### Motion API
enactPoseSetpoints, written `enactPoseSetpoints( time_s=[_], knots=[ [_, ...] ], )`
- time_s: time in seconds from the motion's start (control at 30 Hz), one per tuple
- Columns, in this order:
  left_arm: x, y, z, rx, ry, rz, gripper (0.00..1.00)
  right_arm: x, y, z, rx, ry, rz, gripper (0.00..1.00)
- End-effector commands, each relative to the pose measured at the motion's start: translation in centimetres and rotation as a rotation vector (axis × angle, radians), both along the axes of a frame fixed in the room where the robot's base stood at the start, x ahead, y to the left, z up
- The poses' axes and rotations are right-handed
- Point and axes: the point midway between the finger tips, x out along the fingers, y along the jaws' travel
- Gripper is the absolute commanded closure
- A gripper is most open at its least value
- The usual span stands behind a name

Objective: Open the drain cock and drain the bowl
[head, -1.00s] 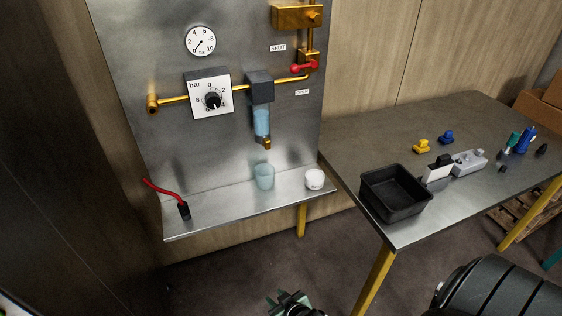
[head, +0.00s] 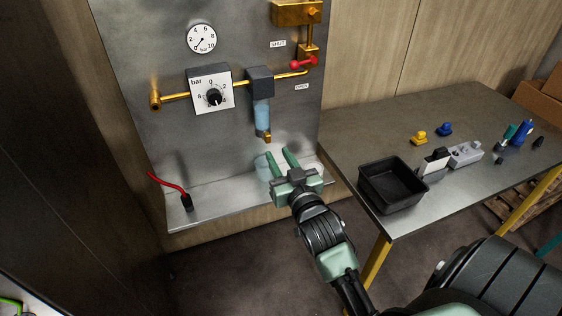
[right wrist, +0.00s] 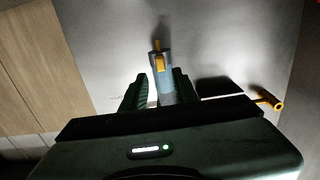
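The light blue clear bowl (head: 262,117) hangs under a dark filter head (head: 260,82) on the brass pipe. The small brass drain cock (head: 267,138) is at the bowl's lower end. In the right wrist view the bowl (right wrist: 161,82) and the brass cock (right wrist: 159,62) show between my fingers, beyond the tips. My right gripper (head: 279,158) is open and empty, just below the cock in the head view, and no contact shows. A translucent cup (head: 261,168) stands on the shelf, partly hidden by my gripper. My left gripper is not in view.
A red-handled valve (head: 303,64) is above right. A table with a black bin (head: 392,187) stands at right.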

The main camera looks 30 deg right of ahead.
Motion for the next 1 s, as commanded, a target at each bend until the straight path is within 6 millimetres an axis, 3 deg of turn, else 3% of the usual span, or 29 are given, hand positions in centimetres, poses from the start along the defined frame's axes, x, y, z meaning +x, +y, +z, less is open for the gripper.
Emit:
enactPoseSetpoints(
  time_s=[0.27, 0.4, 0.67, 0.77, 0.8, 0.93, 1.0],
  knots=[
    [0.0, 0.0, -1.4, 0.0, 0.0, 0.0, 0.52, 3.8, -0.8, -0.2, -0.002, -0.003, 0.0, 0.71],
    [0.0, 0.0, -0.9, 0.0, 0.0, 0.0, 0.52, 5.3, -1.2, 0.1, 0.0, 0.001, 0.0, 0.71],
    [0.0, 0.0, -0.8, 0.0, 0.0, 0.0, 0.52, 6.7, -1.5, 0.0, 0.0, 0.001, 0.001, 0.71],
    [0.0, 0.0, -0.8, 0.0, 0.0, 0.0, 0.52, 6.7, -1.5, -0.1, -0.001, 0.001, 0.001, 0.96],
    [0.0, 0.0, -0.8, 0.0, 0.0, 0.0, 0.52, 6.7, -1.5, -0.1, -0.001, 0.001, 0.001, 1.0],
    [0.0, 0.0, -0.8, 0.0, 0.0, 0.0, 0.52, 6.7, -1.5, -0.1, -0.02, 0.006, 0.001, 1.0],
    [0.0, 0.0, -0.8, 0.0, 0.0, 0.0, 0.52, 6.7, -1.4, -0.1, -0.196, 0.045, 0.003, 1.0]
  ],
)
